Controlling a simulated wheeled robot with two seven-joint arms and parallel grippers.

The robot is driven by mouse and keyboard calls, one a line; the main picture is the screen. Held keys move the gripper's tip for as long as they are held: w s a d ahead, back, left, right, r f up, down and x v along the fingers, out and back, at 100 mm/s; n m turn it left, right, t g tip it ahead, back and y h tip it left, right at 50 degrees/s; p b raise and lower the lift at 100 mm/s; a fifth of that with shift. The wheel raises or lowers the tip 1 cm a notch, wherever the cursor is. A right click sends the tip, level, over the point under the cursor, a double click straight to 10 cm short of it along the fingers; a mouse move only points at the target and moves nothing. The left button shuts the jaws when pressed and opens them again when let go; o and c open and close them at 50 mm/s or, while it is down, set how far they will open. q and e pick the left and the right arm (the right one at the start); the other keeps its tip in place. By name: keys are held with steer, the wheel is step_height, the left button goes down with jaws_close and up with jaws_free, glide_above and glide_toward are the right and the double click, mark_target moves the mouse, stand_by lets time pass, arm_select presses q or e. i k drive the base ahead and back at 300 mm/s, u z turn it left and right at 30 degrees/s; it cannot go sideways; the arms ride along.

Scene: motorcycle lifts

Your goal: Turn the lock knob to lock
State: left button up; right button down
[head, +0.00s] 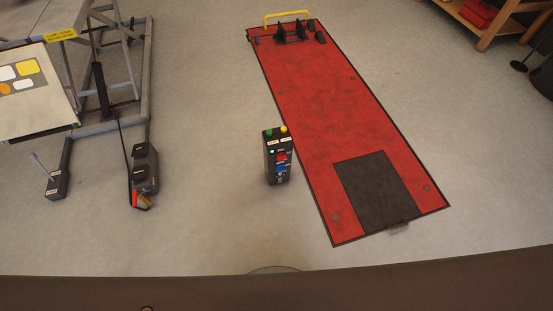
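A dark control box (278,158) stands upright on the floor, close to the left edge of the red lift in the head view. Its top has a green (268,132) and a yellow (284,129) part. Its front face carries a red part (282,156) and a blue part (281,169) below it. I cannot tell at this size which part is the lock knob or which way it is turned. Neither of my grippers is in view.
The red lift platform (330,110) lies low on the floor, with a yellow bar at its far end. A grey lift frame (123,103), a pedal box (58,184) and a dark unit (145,170) stand at left. A wooden shelf (487,32) is at far right. Floor left of the control box is clear.

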mark_target(280, 168)
steer(key=z, duration=0.4)
steer(key=k, duration=1.1)
steer(key=z, duration=1.6)
steer(key=i, duration=1.75)
steer(key=u, duration=1.15)
steer(key=i, duration=0.6)
steer(key=u, duration=0.65)
